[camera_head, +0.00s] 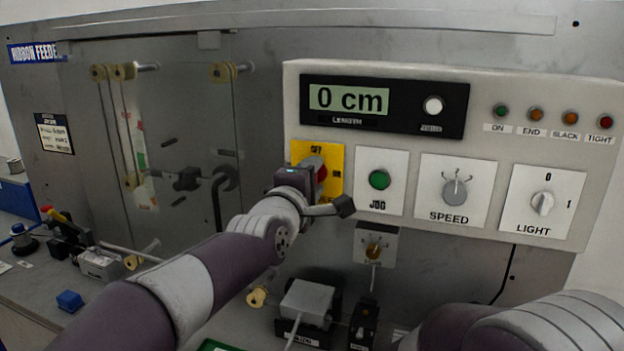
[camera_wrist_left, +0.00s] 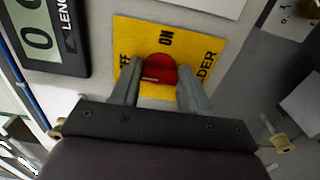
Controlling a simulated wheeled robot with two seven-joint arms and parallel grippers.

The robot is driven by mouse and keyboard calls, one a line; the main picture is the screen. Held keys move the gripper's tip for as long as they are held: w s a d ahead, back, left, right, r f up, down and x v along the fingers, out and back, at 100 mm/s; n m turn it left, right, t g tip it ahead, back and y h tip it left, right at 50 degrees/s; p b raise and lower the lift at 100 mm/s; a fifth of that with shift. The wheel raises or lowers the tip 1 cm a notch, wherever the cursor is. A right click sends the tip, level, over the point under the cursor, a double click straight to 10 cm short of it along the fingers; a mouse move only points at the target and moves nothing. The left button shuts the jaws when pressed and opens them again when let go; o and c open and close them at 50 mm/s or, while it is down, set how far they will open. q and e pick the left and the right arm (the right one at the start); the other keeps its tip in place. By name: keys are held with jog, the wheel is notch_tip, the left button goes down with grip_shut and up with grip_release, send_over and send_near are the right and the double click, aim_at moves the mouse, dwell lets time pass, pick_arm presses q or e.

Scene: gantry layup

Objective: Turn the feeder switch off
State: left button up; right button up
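The feeder switch is a red knob (camera_wrist_left: 160,69) on a yellow plate (camera_wrist_left: 209,50) marked ON and OFF, with FEEDER partly covered. In the head view, the yellow plate (camera_head: 335,158) has OFF at the top and ON at the right; the red knob (camera_head: 322,171) is partly hidden by my gripper. My left gripper (camera_head: 318,176) is at the switch. I cannot tell which mark the knob points to. My right gripper is out of view.
The display (camera_head: 349,98) reads 0 cm. Right of the switch are the green JOG button (camera_head: 379,180), SPEED dial (camera_head: 456,192) and LIGHT knob (camera_head: 543,203). The ribbon rollers (camera_head: 122,72) are at left.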

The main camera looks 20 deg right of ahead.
pick_arm(q)
jog(key=o, duration=0.4)
jog(key=shift+c, duration=0.2)
jog(key=b+v, duration=0.4)
jog(key=v, duration=0.8)
jog(key=shift+s+a, duration=0.2)
jog(key=shift+s, duration=0.05)
